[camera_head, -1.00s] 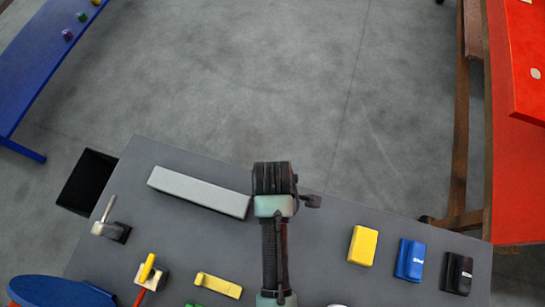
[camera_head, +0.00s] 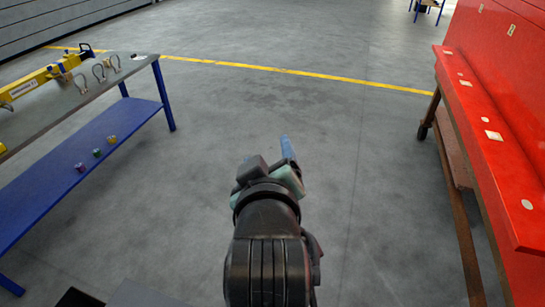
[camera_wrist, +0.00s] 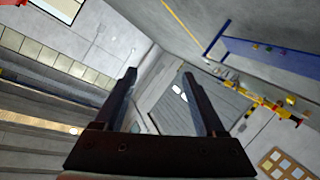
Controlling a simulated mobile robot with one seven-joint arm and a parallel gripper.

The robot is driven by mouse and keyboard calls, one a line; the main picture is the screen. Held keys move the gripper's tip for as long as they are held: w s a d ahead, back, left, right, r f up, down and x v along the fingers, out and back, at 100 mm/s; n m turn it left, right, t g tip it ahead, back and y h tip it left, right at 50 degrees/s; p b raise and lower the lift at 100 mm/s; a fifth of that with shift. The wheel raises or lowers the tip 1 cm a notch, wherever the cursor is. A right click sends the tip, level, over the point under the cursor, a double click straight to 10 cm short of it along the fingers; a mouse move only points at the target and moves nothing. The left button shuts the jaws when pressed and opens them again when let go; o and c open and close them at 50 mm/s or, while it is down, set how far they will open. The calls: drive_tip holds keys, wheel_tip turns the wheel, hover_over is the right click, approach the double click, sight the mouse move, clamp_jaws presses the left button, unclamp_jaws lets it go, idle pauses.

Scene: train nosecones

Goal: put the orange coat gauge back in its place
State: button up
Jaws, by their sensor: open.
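I do not make out the orange coat gauge in either current view. My gripper (camera_wrist: 160,75) is open in the wrist view, with two dark fingers apart and nothing between them. It points out across the hall, above the floor. In the head view my gripper (camera_head: 285,150) is seen from behind, and the wrist hides most of it. The grey worktop (camera_head: 140,294) shows only as a corner at the bottom edge, so the things on it are out of view.
A blue-legged table (camera_head: 60,113) at left holds a yellow lifting beam (camera_head: 40,76) and shackles (camera_head: 98,72). Small coloured pieces (camera_head: 97,153) lie on its lower shelf. A long red body (camera_head: 490,140) stands at right. The floor between is clear.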

wheel_tip(320, 180, up, 18)
drive_tip(key=s+m+t, duration=0.2)
drive_tip(key=m+t, duration=0.1)
drive_tip(key=t, duration=0.3)
drive_tip(key=s+r+m+t, duration=0.3)
drive_tip(key=s+r+t, duration=0.4)
drive_tip(key=r, duration=0.8)
drive_tip(key=s+d, duration=0.1)
drive_tip(key=s, duration=0.2)
drive_tip(key=shift+r+m+h, duration=0.25)
drive_tip(key=shift+m+h, duration=0.05)
drive_tip(key=shift+s, duration=0.1)
